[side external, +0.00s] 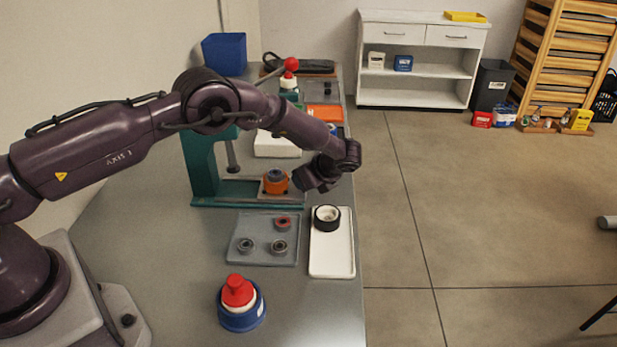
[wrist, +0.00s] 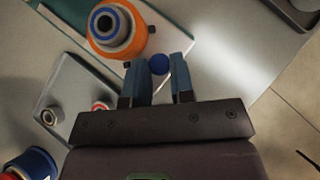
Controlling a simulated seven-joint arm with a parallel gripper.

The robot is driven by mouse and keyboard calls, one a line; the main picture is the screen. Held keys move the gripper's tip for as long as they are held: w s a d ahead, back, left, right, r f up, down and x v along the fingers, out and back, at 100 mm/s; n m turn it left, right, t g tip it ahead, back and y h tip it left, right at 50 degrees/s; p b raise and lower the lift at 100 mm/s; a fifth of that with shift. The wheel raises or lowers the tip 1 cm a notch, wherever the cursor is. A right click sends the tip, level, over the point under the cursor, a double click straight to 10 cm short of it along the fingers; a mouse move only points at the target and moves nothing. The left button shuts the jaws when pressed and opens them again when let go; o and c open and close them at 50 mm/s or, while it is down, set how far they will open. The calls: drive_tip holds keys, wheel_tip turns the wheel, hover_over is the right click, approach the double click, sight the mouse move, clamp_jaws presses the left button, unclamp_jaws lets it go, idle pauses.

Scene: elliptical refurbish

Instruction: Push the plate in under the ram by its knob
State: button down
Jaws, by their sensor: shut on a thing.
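The plate (side external: 292,194) sits at the right end of the green press (side external: 203,167), to the right of the ram (side external: 233,158). An orange housing (side external: 275,185) with a blue-and-grey ring on top stands on it; the housing also shows in the wrist view (wrist: 136,38). The blue knob (wrist: 159,64) lies between the two fingers of my gripper (wrist: 159,78), which is shut on it. In the side view my gripper (side external: 318,180) is just right of the housing and hides the knob. The ram hangs left of the housing, not above it.
A grey tray (side external: 242,260) with several small rings and a white tray (side external: 332,262) with a black ring lie in front of the press. A blue-and-red container (side external: 240,310) stands nearer. A white block (side external: 277,147) and other items stand behind.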

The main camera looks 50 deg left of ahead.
sight(262, 190)
drive_tip(key=s+a, duration=0.7)
drive_tip(key=shift+s+a, duration=0.15)
drive_tip(key=c, duration=1)
unclamp_jaws()
drive_tip(key=shift+d+r, duration=0.25)
drive_tip(key=shift+d, duration=0.1)
drive_tip(key=v, duration=1.2)
drive_tip(key=shift+r, duration=0.1)
